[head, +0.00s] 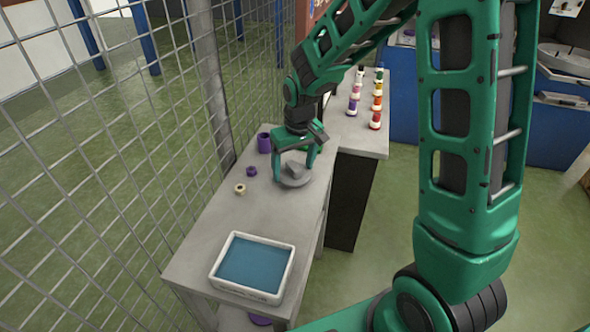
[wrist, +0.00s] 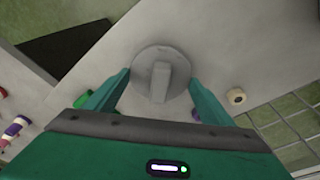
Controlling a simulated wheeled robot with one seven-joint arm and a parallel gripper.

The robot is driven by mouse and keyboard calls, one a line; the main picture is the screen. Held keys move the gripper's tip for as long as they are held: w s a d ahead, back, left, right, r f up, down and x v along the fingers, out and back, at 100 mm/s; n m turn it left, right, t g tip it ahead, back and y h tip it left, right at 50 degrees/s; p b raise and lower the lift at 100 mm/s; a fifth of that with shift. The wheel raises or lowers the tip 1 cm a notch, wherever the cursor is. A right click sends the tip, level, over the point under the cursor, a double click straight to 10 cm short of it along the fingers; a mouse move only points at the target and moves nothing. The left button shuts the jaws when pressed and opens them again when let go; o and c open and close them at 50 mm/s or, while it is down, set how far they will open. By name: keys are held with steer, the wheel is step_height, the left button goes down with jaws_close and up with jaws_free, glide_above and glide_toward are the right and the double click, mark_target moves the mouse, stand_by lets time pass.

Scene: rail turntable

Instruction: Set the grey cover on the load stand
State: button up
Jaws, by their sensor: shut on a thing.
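The grey cover (head: 293,181) is a round disc with a raised block-like handle on top. It is at my gripper (head: 294,172), over the long grey table, and I cannot tell whether it touches the tabletop. In the wrist view the cover (wrist: 146,57) lies between the two green fingers of my gripper (wrist: 159,77). The fingers are shut on the cover, one at each side; their exact contact is hard to see. No item is plainly recognisable as the load stand.
On the table (head: 215,215) are a purple cylinder (head: 264,143), a small purple ring (head: 252,171), a cream ring (head: 240,189) and a white tray (head: 245,290) with a blue inside. Several coloured bottles (head: 376,103) stand on the far table. A wire fence (head: 110,130) runs along the left.

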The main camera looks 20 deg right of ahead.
mark_target(297, 169)
steer(key=shift+f, duration=0.65)
steer(key=shift+f, duration=0.1)
steer(key=o, duration=1.4)
steer(key=shift+o, duration=0.2)
step_height(297, 169, up, 12)
steer(key=s, duration=0.2)
steer(key=s+d+r+m, duration=0.3)
steer(key=s+d+m, duration=0.1)
steer(key=s+d, duration=0.95)
steer(key=s+d+m, duration=0.2)
steer(key=s, duration=0.6)
steer(key=s+d+f+m+g, duration=0.1)
steer(key=s+d+m, duration=0.1)
steer(key=s, duration=0.5)
steer(key=shift+s+d+f+g, duration=0.2)
steer(key=shift+s+g, duration=0.1)
steer(key=shift+s, duration=0.1)
